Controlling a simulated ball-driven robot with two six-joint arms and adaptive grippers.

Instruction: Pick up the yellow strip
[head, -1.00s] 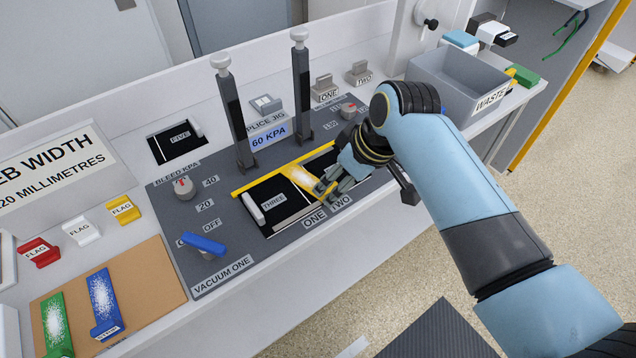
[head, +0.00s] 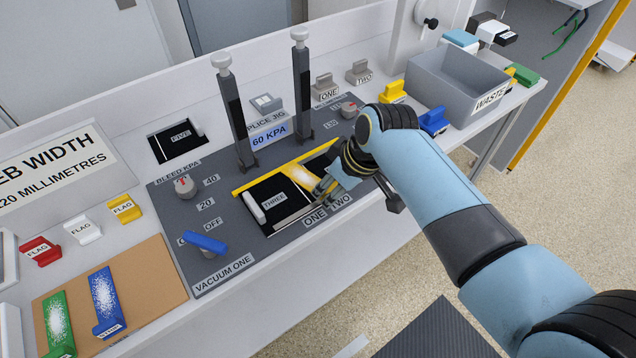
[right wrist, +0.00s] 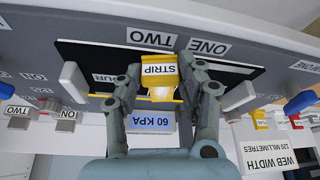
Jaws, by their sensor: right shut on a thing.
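The yellow strip (head: 301,175), with a whitish speckled patch, lies at the splice jig between the black bed marked THREE (head: 272,200) and a second black bed (head: 322,161). In the right wrist view the strip (right wrist: 159,72) carries a STRIP label at its near tab. My right gripper (head: 323,190) is at the strip's front end, shut on it, with one finger on each side of the tab in the right wrist view. Whether the strip is clear of the jig surface cannot be told. My left gripper is not in view.
Two dark posts (head: 235,115) with pale knobs stand behind the jig. A yellow bar (head: 262,181) crosses it. A blue lever (head: 205,243) is at the left.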

